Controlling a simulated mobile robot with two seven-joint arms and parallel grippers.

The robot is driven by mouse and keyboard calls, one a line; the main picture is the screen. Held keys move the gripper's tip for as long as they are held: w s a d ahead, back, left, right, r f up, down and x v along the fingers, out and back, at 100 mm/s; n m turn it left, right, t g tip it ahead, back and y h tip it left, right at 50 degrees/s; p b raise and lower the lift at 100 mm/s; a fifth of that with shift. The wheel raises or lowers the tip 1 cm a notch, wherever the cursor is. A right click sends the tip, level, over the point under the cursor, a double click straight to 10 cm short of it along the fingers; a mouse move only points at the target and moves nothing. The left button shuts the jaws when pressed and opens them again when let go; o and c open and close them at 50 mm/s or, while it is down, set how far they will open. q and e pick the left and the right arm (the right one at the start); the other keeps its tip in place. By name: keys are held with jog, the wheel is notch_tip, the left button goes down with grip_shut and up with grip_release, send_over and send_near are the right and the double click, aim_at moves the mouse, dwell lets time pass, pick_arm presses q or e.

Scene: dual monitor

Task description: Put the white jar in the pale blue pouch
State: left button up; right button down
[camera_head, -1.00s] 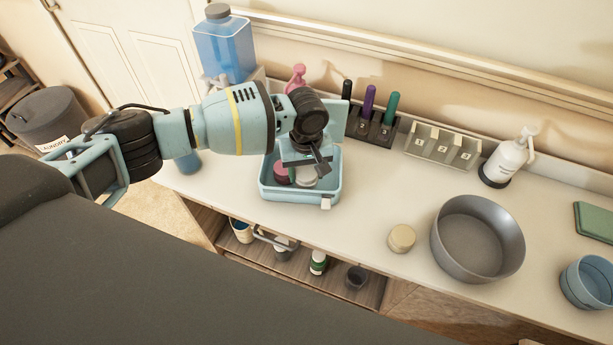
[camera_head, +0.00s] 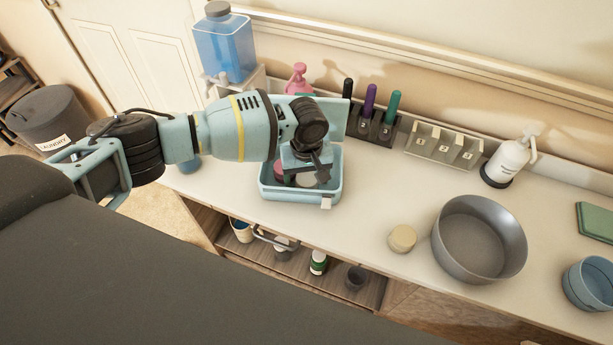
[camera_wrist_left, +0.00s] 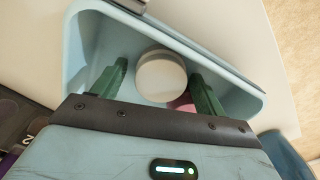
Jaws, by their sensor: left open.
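The pale blue pouch (camera_head: 290,195) is an open box-like case on the counter with its lid raised at the back. Its inner wall also shows in the left wrist view (camera_wrist_left: 88,45). The white jar (camera_wrist_left: 161,75) is inside it, beside a pink item (camera_wrist_left: 183,103). In the head view my left gripper (camera_head: 308,177) is down at the pouch opening and partly hides the jar. In the left wrist view the left gripper (camera_wrist_left: 158,86) is open, its green fingers on either side of the white jar, with gaps visible. My right gripper is not in view.
A cream round container (camera_head: 402,239) and a grey bowl (camera_head: 478,240) stand to the right. A pen holder (camera_head: 372,130), a numbered rack (camera_head: 443,148) and a white pump bottle (camera_head: 508,160) line the back.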

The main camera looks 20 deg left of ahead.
aim_at(306, 177)
pick_arm(q)
notch_tip(306, 177, up, 12)
jog(key=p, duration=0.1)
jog(key=shift+r+p, duration=0.15)
jog(key=shift+p, duration=0.2)
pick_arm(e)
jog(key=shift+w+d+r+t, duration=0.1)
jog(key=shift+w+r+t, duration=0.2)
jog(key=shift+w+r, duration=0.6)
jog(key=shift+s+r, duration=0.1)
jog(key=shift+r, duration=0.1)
